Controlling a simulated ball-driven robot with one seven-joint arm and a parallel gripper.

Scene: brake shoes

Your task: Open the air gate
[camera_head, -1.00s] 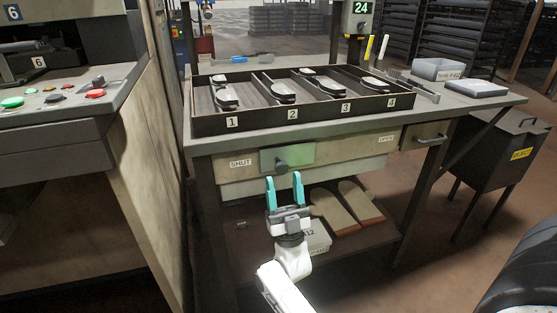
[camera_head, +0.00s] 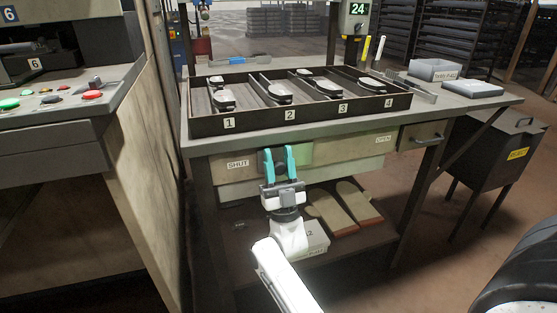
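The air gate's slide plate, a greenish-grey panel (camera_head: 304,153), sits at the left end of its track, beside the SHUT label (camera_head: 237,164). The OPEN label (camera_head: 384,138) is further right along the pale front strip. My gripper (camera_head: 278,152) is in front of the plate with its two teal fingers pointing at it. The gate's dark knob (camera_head: 278,156) shows between the fingers and is partly hidden by them. The fingers stand apart on either side of the knob. I cannot tell whether they grip it.
Above the gate, a bench holds a black tray (camera_head: 259,122) with numbered bays and several brake shoes. A drawer (camera_head: 422,134) is at the right, beyond OPEN. A lower shelf below carries a box and shoe-shaped pieces. A machine (camera_head: 57,115) stands close on the left.

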